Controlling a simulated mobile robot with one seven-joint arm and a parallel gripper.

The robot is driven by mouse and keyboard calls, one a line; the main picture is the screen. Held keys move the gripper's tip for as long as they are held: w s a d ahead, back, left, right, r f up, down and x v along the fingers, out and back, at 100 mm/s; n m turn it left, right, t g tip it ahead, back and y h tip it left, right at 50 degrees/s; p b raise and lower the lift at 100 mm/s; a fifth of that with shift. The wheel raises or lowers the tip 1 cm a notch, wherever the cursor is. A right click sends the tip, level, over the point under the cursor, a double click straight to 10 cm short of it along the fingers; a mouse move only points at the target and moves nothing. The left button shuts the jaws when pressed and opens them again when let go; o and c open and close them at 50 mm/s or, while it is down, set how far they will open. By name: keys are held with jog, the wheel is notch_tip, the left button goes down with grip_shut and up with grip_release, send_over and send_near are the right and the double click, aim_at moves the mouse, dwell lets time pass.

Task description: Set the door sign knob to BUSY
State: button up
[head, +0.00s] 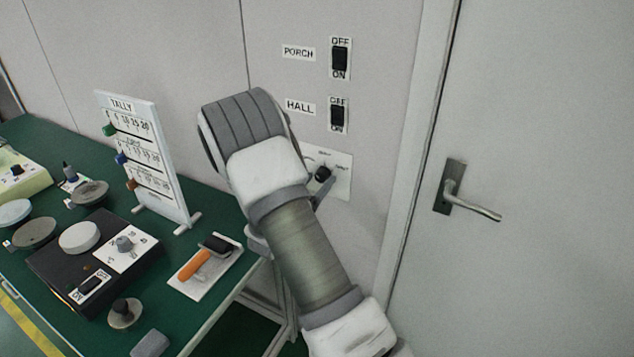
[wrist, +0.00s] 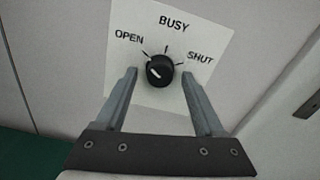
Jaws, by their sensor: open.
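The door sign knob (wrist: 161,69) is a round black knob on a white plate (wrist: 205,25) marked OPEN, BUSY and SHUT. BUSY is at the top, OPEN at the left and SHUT at the right. The knob's white mark lies on its left, OPEN side, away from the BUSY tick. My gripper (wrist: 159,72) is open, one finger on each side of the knob with gaps showing. I cannot tell how deep the fingertips reach. In the head view the knob (head: 323,173) shows beside my wrist, which hides part of the plate (head: 343,184).
PORCH (head: 340,60) and HALL (head: 338,115) switches sit on the wall above the plate. A door with a lever handle (head: 470,205) is to the right. A green bench (head: 215,212) at left holds a tally board (head: 150,150), a black machine and an orange-handled tool.

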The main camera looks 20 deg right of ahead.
jog(key=shift+c, duration=0.3)
grip_shut()
